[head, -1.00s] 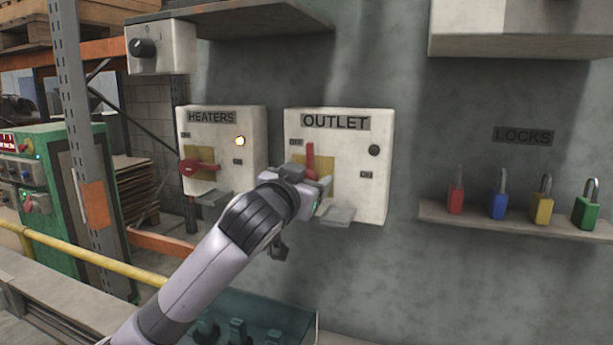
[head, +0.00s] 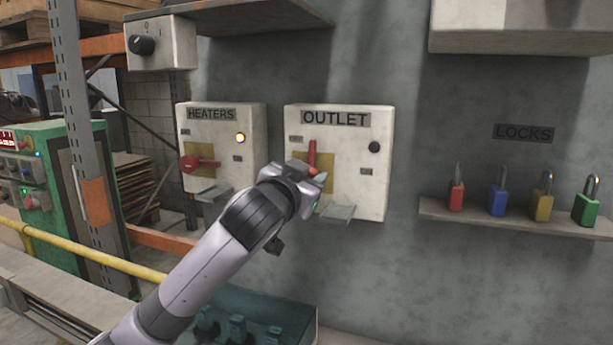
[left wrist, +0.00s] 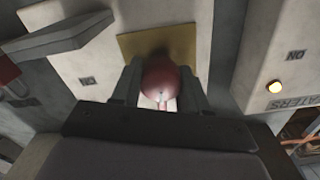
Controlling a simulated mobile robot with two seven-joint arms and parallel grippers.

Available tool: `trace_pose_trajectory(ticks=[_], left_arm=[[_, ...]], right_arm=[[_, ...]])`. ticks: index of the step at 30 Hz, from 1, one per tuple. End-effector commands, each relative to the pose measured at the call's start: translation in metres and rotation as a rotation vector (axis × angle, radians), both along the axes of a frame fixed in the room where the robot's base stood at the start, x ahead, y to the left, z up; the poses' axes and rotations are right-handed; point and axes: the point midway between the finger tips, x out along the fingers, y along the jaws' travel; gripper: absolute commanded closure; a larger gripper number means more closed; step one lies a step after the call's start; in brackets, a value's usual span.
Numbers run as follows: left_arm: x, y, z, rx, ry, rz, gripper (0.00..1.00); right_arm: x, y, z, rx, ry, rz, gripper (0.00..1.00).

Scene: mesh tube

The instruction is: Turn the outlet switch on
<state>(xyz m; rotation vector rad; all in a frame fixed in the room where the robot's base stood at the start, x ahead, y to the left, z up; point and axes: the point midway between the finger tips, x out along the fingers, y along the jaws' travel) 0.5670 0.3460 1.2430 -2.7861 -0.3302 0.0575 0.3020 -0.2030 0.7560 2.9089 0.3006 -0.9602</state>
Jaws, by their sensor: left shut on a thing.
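The outlet box (head: 345,205) is on the grey wall, with the label OUTLET at its top. Its red switch handle (head: 312,152) stands upright on a yellow plate (head: 325,168). The round indicator (head: 374,147) at its upper right is dark. My left gripper (head: 314,183) is at the handle and hides its lower part. In the left wrist view, the handle's rounded red end (left wrist: 160,76) sits between the two fingers of my left gripper (left wrist: 160,92), which is shut on it. My right gripper is not in view.
The heaters box (head: 220,125) is close on the left, with its red handle (head: 198,163) sideways and its lamp (head: 240,138) lit. A shelf (head: 520,223) with several coloured padlocks is on the right. A grey flap (head: 338,212) juts out below the outlet switch.

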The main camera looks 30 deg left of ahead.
Motion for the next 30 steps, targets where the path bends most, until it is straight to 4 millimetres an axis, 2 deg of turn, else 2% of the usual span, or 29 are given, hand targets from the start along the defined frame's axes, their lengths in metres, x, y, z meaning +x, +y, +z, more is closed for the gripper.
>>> trace_pose_trajectory(ticks=[30], left_arm=[[0.0003,-0.0027,-0.0011,0.914,0.215,0.000,0.87]], right_arm=[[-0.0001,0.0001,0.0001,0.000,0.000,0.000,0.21]])
